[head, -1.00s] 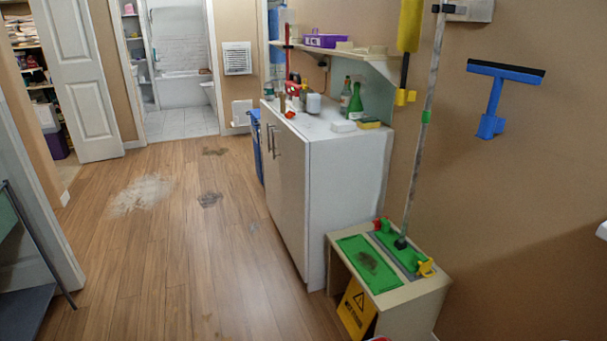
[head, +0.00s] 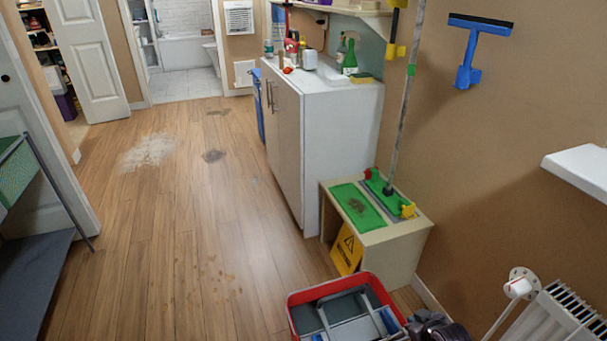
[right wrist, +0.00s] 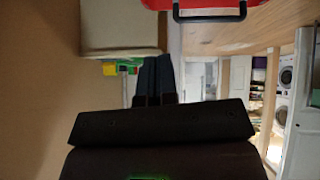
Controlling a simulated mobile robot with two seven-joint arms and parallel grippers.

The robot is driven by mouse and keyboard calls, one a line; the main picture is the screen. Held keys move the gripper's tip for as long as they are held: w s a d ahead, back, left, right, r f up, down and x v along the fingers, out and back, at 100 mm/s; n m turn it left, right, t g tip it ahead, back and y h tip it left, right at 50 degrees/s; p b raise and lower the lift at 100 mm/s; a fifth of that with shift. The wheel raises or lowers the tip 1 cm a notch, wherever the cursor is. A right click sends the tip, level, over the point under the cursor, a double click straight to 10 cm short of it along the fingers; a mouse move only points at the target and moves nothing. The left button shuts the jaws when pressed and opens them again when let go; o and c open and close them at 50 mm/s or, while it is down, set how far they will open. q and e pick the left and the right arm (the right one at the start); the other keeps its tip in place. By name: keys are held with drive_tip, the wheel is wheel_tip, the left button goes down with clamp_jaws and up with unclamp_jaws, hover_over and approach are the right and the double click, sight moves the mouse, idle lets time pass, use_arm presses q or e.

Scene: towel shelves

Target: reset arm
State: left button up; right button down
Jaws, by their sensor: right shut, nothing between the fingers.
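My right gripper (head: 434,325) shows as a dark shape at the bottom edge of the head view, just right of a red-rimmed container (head: 292,306). Its fingers are hard to make out there. In the right wrist view its dark fingers (right wrist: 153,76) are together, shut and empty. That view also shows a red thing with a black handle (right wrist: 210,16) at the top, apart from the fingers. My left gripper is not in view.
A low beige stand (head: 398,238) with green pads is beyond the container, a yellow sign (head: 347,250) against it. A white cabinet (head: 335,150) stands behind. A radiator (head: 565,315) and white ledge (head: 580,172) are on the right.

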drive_tip(key=w+d+r+h, duration=0.1)
drive_tip(key=d+r+h, duration=0.15)
drive_tip(key=d, duration=0.85)
drive_tip(key=s+a+r+n+y, duration=0.1)
drive_tip(key=s+a+r, duration=0.1)
drive_tip(key=s, duration=1.3)
drive_tip(key=s+a+r+n+y, duration=0.1)
drive_tip(key=s+a+r, duration=0.1)
drive_tip(key=s, duration=1.2)
drive_tip(key=s+a+r, duration=0.2)
drive_tip(key=s+r, duration=0.6)
drive_tip(key=s, duration=0.1)
drive_tip(key=shift+a+m+t, duration=0.6)
drive_tip(key=shift+a+m, duration=1.9)
drive_tip(key=shift+a, duration=1.6)
use_arm(q)
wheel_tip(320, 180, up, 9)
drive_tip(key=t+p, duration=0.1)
drive_tip(key=p, duration=0.9)
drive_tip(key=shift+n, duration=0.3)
use_arm(e)
wheel_tip(320, 180, up, 9)
drive_tip(key=w+t+h, duration=0.1)
drive_tip(key=shift+w+f, duration=0.15)
